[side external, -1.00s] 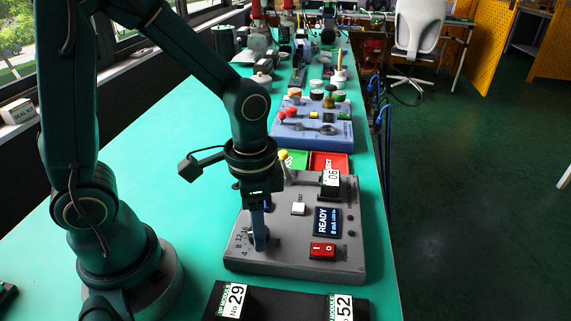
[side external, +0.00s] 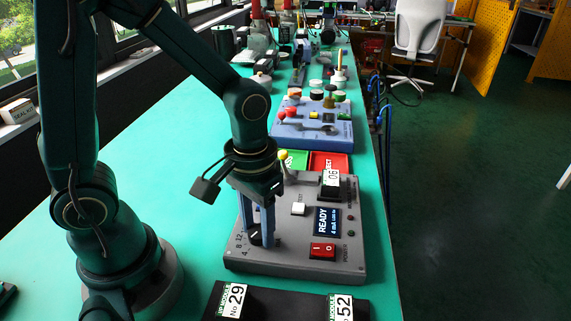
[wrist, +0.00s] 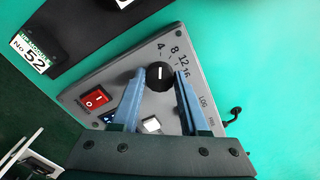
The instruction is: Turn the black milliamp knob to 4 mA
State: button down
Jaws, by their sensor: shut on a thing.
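The black milliamp knob (side external: 255,238) sits at the front left of a grey control box (side external: 290,262). In the wrist view the knob (wrist: 158,76) is round, and its white mark points up the picture towards the printed 4. The scale numbers 4, 8, 12 and 16 (wrist: 176,58) curve around it. My gripper (side external: 257,242) points down with a blue finger on each side of the knob, shut on it. The fingers (wrist: 157,82) also show in the wrist view. A dark display (side external: 327,221) on the box reads READY, with a smaller line under it.
The box also carries a red rocker switch (side external: 323,251), a white button (side external: 298,209) and a yellow-tipped lever (side external: 283,157). A black module marked 29 and 52 (side external: 285,303) lies in front. Green and red trays and a blue box (side external: 312,132) stand behind.

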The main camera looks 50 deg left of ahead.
aim_at(259, 230)
dwell(0.4)
jog(key=shift+c, duration=2.1)
grip_release()
jog(key=shift+r, duration=2.6)
jog(key=shift+w+r, duration=0.15)
jog(key=shift+r, duration=0.1)
jog(key=s+a+r+m+t, duration=0.2)
jog(key=s+r+t, duration=0.2)
jog(key=r+t, duration=0.1)
jog(key=shift+s+r+t, duration=0.15)
jog(key=shift+r+t, duration=0.05)
jog(key=shift+t, duration=0.1)
